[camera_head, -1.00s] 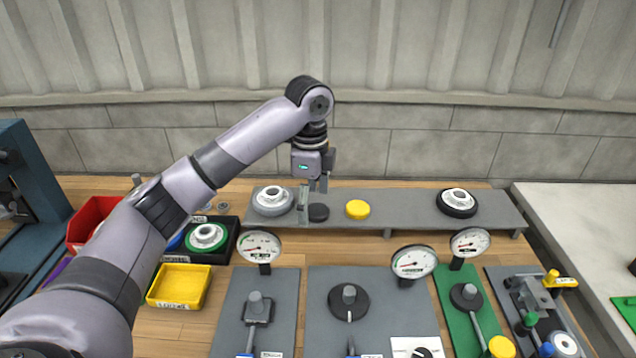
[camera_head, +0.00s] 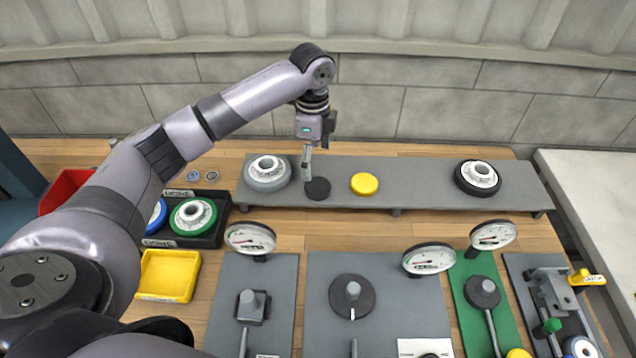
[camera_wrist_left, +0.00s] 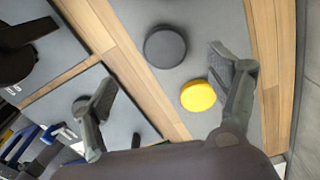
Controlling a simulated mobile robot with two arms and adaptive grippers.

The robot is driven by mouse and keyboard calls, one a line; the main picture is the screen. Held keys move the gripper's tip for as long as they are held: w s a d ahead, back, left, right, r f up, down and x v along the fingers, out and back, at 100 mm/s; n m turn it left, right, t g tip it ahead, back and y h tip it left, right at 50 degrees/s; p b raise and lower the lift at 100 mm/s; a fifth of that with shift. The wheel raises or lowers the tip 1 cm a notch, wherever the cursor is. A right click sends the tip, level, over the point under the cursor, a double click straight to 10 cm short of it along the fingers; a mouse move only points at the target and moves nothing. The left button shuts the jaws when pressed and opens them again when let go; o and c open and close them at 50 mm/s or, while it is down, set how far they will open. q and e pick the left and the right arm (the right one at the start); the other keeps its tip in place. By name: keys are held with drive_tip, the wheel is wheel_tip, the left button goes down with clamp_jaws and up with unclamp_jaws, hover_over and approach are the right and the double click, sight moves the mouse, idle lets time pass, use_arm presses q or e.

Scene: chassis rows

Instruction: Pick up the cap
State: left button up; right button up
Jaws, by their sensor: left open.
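Two round caps lie flat on the long grey raised shelf (camera_head: 420,190): a black one (camera_head: 317,188) and, to its right, a yellow one (camera_head: 364,184). My left gripper (camera_head: 307,170) hangs pointing down over the shelf, just left of and behind the black cap in the head view. In the left wrist view my left gripper (camera_wrist_left: 160,85) has its fingers wide apart with nothing between them. There the black cap (camera_wrist_left: 165,46) lies beyond the fingertips and the yellow cap (camera_wrist_left: 198,96) lies beside one finger. Both appear untouched. My right gripper is not in view.
White-hubbed wheels (camera_head: 267,172) (camera_head: 478,177) sit towards both shelf ends. In front stand dial gauges (camera_head: 250,238) and lever panels (camera_head: 352,290). A yellow bin (camera_head: 168,275) and a black tray (camera_head: 207,241) are at left.

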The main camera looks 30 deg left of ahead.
sight(315, 184)
use_arm(q)
wheel_tip(315, 184, down, 3)
drive_tip(key=shift+w+a+f, duration=0.1)
drive_tip(key=shift+w, duration=0.05)
drive_tip(key=shift+f, duration=0.55)
drive_tip(key=f, duration=0.1)
drive_tip(key=f+p, duration=0.1)
drive_tip(key=f, duration=0.1)
drive_tip(key=f+p, duration=0.1)
drive_tip(key=f, duration=0.1)
drive_tip(key=shift+w+f, duration=0.1)
drive_tip(key=shift+w, duration=0.15)
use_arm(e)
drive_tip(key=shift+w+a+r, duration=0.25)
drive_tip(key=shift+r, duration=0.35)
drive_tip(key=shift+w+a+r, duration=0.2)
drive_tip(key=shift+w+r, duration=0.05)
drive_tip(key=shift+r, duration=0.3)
use_arm(q)
drive_tip(key=shift+c, duration=0.6)
drive_tip(key=c, duration=1)
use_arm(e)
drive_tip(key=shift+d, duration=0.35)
